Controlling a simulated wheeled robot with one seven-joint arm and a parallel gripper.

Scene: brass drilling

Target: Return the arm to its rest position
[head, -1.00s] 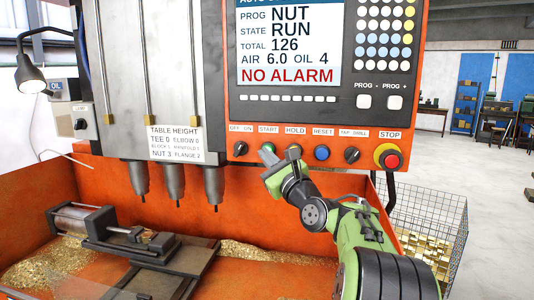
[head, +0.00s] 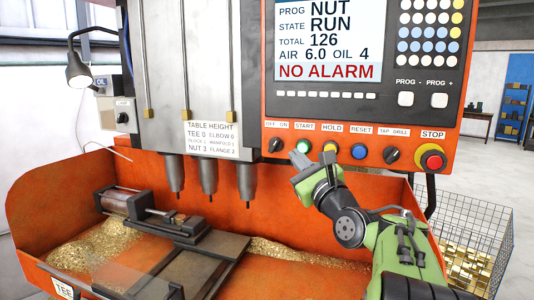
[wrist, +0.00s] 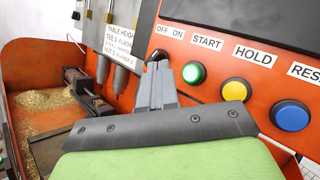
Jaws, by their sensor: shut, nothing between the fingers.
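My green arm (head: 397,255) reaches up from the lower right in the head view. My gripper (head: 297,158) is in front of the orange control panel, just below the green START button (head: 303,145). In the wrist view my gripper (wrist: 156,72) shows its grey fingers together with nothing between them, left of the lit green START button (wrist: 194,74). I cannot tell from the views how far the fingertips are from the panel. The screen (head: 328,38) reads PROG NUT, STATE RUN and NO ALARM.
Below the panel are drill spindles (head: 208,178), a vise (head: 170,222) and brass chips (head: 100,245) in the orange tray (head: 40,195). A wire basket of brass parts (head: 470,250) stands at the right. A lamp (head: 78,72) is at the left. Open floor lies at the far right.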

